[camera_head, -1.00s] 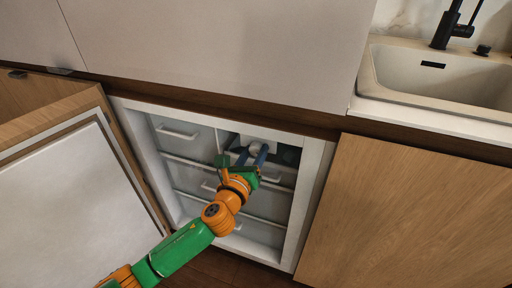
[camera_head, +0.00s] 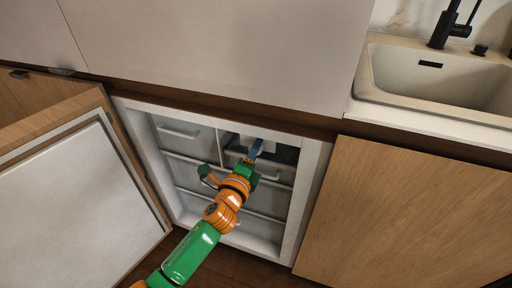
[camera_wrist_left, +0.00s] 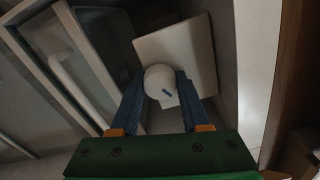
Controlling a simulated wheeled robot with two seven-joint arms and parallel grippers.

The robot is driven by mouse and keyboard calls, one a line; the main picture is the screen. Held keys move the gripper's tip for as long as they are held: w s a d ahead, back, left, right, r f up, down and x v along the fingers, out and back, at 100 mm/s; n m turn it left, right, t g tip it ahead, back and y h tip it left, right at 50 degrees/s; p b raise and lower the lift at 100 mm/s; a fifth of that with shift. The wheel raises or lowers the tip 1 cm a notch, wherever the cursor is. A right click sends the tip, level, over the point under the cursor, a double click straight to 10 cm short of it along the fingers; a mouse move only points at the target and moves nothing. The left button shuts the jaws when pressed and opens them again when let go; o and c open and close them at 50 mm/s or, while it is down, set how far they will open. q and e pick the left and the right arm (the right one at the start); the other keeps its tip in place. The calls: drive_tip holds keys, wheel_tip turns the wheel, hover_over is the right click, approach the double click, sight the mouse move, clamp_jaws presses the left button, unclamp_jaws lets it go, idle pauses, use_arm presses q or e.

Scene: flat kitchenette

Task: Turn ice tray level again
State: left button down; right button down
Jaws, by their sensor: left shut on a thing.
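The ice tray's round white knob (camera_wrist_left: 159,78) bears a small blue mark, tilted in the left wrist view, and sits in front of a pale square plate (camera_wrist_left: 199,48). My left gripper (camera_wrist_left: 161,90) has its two blue fingers on either side of the knob, shut on it. In the head view, my left gripper (camera_head: 254,150) reaches into the upper right of the open freezer, its fingers nearly edge-on, and mostly hides the knob. My right gripper is not in view.
The freezer door (camera_head: 80,195) stands open at the left. White-handled drawers (camera_head: 180,132) fill the freezer left of and below the gripper. A counter with a sink (camera_head: 440,80) is above right.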

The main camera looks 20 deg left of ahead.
use_arm(q)
drive_tip(key=n, duration=0.2)
drive_tip(key=shift+n, duration=0.4)
drive_tip(key=n+p, duration=0.1)
drive_tip(key=n, duration=0.2)
drive_tip(key=shift+n, duration=0.3)
drive_tip(key=n+p, duration=0.1)
drive_tip(key=n, duration=0.2)
drive_tip(key=shift+r, duration=0.1)
drive_tip(key=shift+n+p, duration=0.6)
drive_tip(key=shift+n, duration=0.7)
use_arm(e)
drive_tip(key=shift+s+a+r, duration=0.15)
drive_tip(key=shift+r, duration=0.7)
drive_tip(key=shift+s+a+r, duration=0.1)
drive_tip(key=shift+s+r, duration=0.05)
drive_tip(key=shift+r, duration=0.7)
use_arm(q)
drive_tip(key=shift+c, duration=2.1)
unclamp_jaws()
drive_tip(key=s+p, duration=0.1)
drive_tip(key=s, duration=0.6)
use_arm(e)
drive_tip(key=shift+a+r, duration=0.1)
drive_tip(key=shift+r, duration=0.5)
